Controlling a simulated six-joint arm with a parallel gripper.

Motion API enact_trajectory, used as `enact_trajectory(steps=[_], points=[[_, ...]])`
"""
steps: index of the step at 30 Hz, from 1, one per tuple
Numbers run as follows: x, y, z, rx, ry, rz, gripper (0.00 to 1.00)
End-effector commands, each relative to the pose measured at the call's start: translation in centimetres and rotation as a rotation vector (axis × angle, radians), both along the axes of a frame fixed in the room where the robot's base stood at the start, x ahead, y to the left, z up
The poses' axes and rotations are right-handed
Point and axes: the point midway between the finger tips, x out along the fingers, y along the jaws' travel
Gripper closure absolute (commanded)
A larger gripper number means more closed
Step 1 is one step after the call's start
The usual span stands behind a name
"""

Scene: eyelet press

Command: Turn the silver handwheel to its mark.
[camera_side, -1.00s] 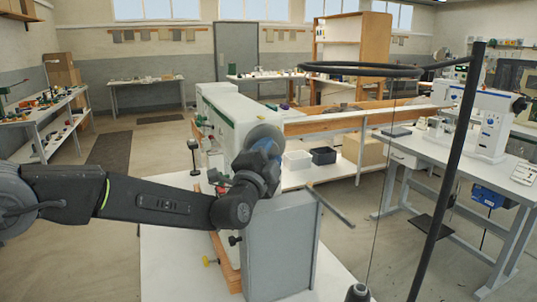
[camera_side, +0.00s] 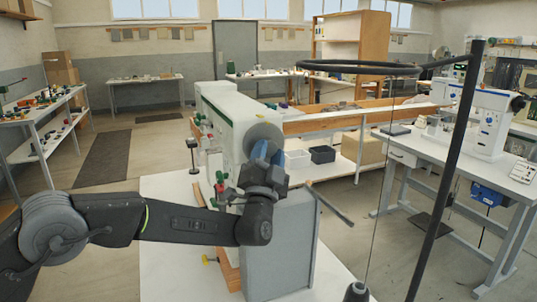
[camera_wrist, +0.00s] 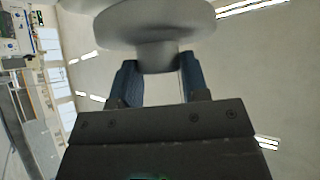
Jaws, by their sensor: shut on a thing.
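The silver handwheel (camera_side: 263,131) is a smooth pale disc on the near end of the white and green machine (camera_side: 224,118). In the wrist view the handwheel (camera_wrist: 155,20) fills the top middle, with a narrower round hub below its rim. My gripper (camera_side: 264,152) reaches up to the handwheel from below. In the wrist view the blue fingers of my gripper (camera_wrist: 158,75) stand on either side of the hub, shut on it. I cannot make out the mark in either view.
A grey box (camera_side: 282,245) stands below the handwheel, close to my wrist. A thin dark rod (camera_side: 330,203) sticks out to its right. A black pole (camera_side: 446,170) rises in the right foreground.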

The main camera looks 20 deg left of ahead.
Motion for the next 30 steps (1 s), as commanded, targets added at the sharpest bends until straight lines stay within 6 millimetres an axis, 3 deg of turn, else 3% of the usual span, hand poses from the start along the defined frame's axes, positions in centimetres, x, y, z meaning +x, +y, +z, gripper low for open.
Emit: enact_trajectory(steps=[11, 12, 19, 30], points=[[0.0, -0.08, -0.05, -0.006, -0.001, -0.003, 0.82], [0.0, -0.09, -0.05, -0.006, -0.001, -0.003, 0.57], [0.01, -0.05, -0.03, -0.004, -0.002, -0.001, 0.35], [-0.48, -0.17, -0.42, -0.003, -0.001, -0.001, 0.33]])
